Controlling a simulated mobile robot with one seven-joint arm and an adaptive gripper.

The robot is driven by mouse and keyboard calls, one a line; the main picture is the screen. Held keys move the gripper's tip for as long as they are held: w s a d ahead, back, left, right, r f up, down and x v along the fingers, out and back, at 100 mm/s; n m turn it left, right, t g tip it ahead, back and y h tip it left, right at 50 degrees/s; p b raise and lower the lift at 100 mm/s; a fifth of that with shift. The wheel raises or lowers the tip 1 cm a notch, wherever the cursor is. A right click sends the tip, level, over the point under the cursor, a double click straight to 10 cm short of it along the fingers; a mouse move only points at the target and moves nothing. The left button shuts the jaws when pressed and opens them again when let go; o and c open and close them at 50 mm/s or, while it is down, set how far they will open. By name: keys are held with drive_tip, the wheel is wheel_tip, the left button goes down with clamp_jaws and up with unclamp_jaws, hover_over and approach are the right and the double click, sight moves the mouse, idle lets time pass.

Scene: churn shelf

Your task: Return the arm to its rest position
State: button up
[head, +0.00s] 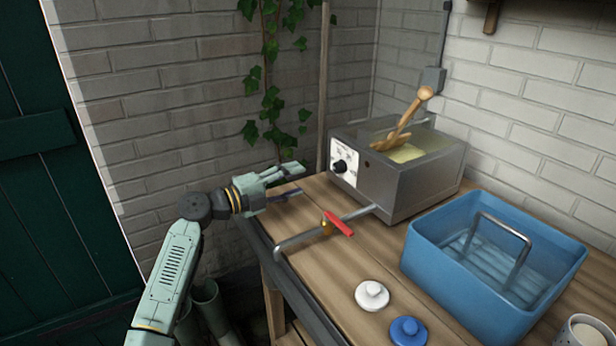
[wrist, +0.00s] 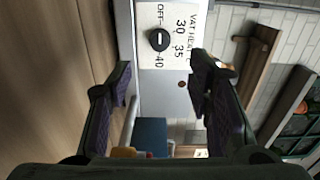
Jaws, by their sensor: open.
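My arm reaches up from the bottom left in the head view. My gripper (head: 296,181) is open and empty. It hangs at the left end of the wooden bench, left of the metal vat (head: 402,185). In the wrist view the open fingers (wrist: 160,100) frame the vat's front, with its dial (wrist: 159,39) between and beyond them. No object shows between the fingers. The dial (head: 340,166) also shows in the head view on the vat's white label plate.
A spout pipe with a red-handled tap (head: 338,224) runs from the vat close to my gripper. A wooden paddle (head: 404,117) stands in the vat. A blue tub (head: 460,285), a white lid (head: 371,295) and a blue lid (head: 408,331) are on the bench (head: 345,270). Brick walls stand behind.

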drive_tip(key=shift+s+a, duration=0.3)
drive_tip(key=shift+a, duration=0.05)
